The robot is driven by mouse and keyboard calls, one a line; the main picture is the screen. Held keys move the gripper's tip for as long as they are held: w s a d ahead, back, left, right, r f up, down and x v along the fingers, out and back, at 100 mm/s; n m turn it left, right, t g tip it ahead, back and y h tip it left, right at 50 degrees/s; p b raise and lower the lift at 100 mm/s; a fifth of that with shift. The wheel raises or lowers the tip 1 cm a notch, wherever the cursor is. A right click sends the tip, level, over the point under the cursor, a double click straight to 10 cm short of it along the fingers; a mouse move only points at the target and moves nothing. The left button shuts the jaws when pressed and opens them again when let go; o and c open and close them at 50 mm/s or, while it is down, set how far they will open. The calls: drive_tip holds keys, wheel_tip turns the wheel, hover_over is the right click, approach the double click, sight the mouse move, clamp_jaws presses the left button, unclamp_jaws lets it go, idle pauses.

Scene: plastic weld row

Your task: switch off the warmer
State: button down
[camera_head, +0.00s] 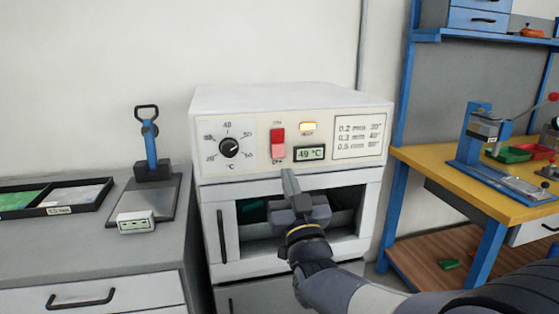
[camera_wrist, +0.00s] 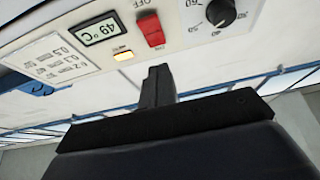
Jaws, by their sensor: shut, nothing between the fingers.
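The warmer (camera_head: 290,97) is a white box with a control panel on its upper front. A red rocker switch (camera_head: 277,143) sits mid-panel between ON and OFF labels; it also shows in the wrist view (camera_wrist: 151,29). The amber lamp (camera_head: 308,127) beside it is lit. The display (camera_head: 309,153) reads 49 °C. The dial (camera_head: 229,147) is left of the switch. My gripper (camera_head: 289,176) is shut and empty, its fingertips just below the panel, near the switch's lower end. In the wrist view the fingertips (camera_wrist: 158,70) appear apart from the switch.
A yellow-topped bench (camera_head: 430,160) stands right.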

sight(276, 150)
drive_tip(key=shift+w+a+r, duration=0.2)
drive_tip(key=shift+w+a, duration=0.15)
drive_tip(key=shift+w, duration=0.95)
drive_tip(key=shift+w+a+r, duration=0.15)
drive_tip(key=shift+w+a, duration=0.25)
drive_tip(key=shift+w, duration=0.85)
drive_tip(key=shift+w+a+r, duration=0.2)
drive_tip(key=shift+w+a, duration=0.15)
drive_tip(key=shift+w, duration=0.95)
drive_tip(key=shift+f, duration=0.1)
drive_tip(key=f+b, duration=0.1)
drive_tip(key=b, duration=0.2)
drive_tip(key=shift+w+a+t, duration=0.1)
drive_tip(key=shift+w+t, duration=0.25)
drive_tip(key=shift+t, duration=0.05)
drive_tip(key=shift+r, duration=0.35)
